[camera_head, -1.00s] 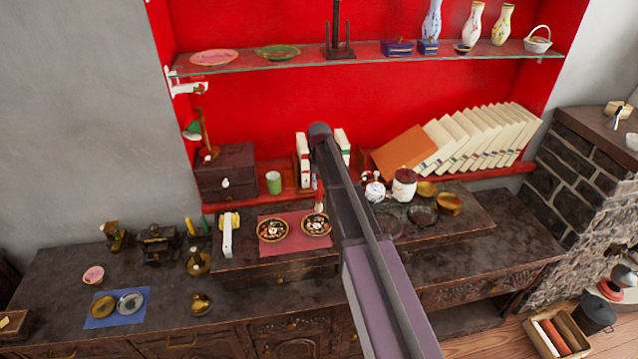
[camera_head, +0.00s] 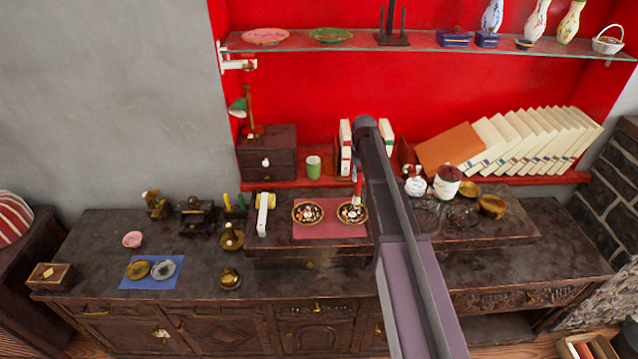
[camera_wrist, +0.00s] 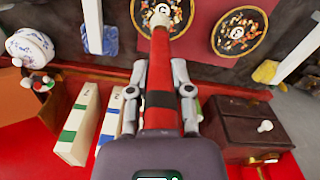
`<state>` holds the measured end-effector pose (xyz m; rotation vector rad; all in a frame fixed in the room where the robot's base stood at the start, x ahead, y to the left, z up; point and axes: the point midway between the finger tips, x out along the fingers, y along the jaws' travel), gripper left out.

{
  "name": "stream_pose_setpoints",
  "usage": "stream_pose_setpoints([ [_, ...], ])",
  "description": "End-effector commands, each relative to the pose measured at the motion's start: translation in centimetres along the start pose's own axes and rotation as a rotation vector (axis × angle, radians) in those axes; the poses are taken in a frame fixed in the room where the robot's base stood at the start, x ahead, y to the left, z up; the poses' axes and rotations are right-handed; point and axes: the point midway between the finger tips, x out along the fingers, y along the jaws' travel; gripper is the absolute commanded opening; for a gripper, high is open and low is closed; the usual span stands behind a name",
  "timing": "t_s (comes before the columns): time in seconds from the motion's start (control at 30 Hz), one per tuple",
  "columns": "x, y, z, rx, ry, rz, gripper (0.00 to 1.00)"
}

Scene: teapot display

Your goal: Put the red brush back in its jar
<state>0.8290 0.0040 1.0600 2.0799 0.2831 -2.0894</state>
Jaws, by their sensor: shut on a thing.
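My gripper (camera_wrist: 159,92) is shut on the red brush (camera_wrist: 160,60), which has a black band and a pale end, in the wrist view. In the head view my arm hides the gripper, and part of the red brush (camera_head: 358,184) shows beside it. The brush's pale end overlaps the right dark patterned plate (camera_head: 352,214); I cannot tell whether they touch. A green cup (camera_head: 313,167) stands on the red ledge left of the arm. A white jar with a dark red top (camera_head: 447,182) stands to the right. I cannot tell which is the brush's jar.
Upright books (camera_head: 345,147) stand behind the arm, and a leaning row of books (camera_head: 540,140) is at right. A small drawer box (camera_head: 267,152) stands left of the cup. A glass shelf (camera_head: 300,45) crosses above.

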Motion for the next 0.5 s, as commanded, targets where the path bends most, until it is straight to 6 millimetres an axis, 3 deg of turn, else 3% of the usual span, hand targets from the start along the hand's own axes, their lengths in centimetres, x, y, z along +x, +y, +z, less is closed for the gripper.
stream_pose_setpoints([
  [0.03,1.2,0.0,0.0,0.000,0.000,0.000,0.00],
  [0.2,2.5,0.0,0.0,0.000,0.000,0.000,0.00],
  [0.5,2.6,0.0,0.0,0.000,0.000,0.000,0.00],
])
